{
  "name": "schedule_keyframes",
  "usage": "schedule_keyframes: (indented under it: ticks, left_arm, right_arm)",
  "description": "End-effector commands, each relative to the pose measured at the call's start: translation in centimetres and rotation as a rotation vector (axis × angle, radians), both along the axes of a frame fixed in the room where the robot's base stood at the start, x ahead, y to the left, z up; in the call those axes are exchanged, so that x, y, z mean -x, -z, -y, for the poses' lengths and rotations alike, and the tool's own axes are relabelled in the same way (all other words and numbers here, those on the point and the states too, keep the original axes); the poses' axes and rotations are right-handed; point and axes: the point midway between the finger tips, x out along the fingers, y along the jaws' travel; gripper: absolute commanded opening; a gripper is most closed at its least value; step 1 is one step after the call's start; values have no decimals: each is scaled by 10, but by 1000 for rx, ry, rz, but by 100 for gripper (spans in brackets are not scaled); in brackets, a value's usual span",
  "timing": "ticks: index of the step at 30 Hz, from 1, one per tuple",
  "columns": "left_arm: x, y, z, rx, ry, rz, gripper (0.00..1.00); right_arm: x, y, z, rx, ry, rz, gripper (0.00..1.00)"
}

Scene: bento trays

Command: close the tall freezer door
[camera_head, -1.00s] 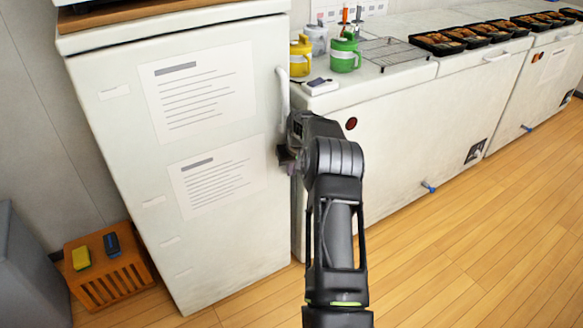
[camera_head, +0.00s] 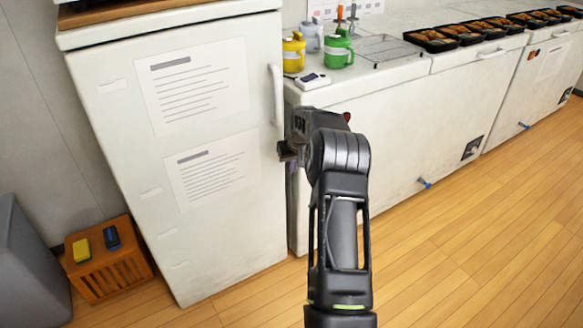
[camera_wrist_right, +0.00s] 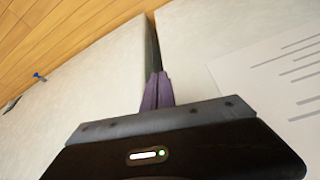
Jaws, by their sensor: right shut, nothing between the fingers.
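The tall freezer (camera_head: 120,140) stands at the left in the head view. Its white door (camera_head: 215,245) carries two printed sheets and a vertical handle (camera_head: 276,95) near its right edge. The door looks flush with the body under the top edge; no gap shows there. My right gripper (camera_head: 284,152) is at the door's right edge, just below the handle. Contact with the door cannot be told. In the right wrist view its purple fingers (camera_wrist_right: 156,92) are together and empty, beside a narrow dark gap next to the door face. My left gripper is not in view.
White chest freezers (camera_head: 400,140) stand to the right, with food trays (camera_head: 450,38), a wire rack (camera_head: 385,48), and green (camera_head: 338,50) and yellow (camera_head: 293,52) jugs on top. A wooden crate (camera_head: 110,270) sits at lower left. Wooden floor (camera_head: 480,260) is clear at right.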

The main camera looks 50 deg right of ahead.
Motion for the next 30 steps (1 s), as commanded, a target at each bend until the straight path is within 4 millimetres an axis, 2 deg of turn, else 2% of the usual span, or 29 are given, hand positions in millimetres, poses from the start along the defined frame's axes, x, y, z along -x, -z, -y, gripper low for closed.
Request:
schedule_keyframes:
  ticks: [1, 6, 12, 17, 30]
  left_arm:
    - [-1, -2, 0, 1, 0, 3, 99]
    - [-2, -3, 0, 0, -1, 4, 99]
    - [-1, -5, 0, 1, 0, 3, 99]
    - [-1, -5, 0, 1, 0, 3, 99]
    - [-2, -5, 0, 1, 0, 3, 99]
  right_arm:
    - [3, -14, -1, 2, -1, 2, 0]
    - [18, -46, -5, 2, 1, -1, 0]
    - [29, -70, -9, 0, 0, -5, 0]
    - [32, -75, -10, -1, 0, -5, 0]
    - [32, -75, -9, -1, 0, -7, 0]
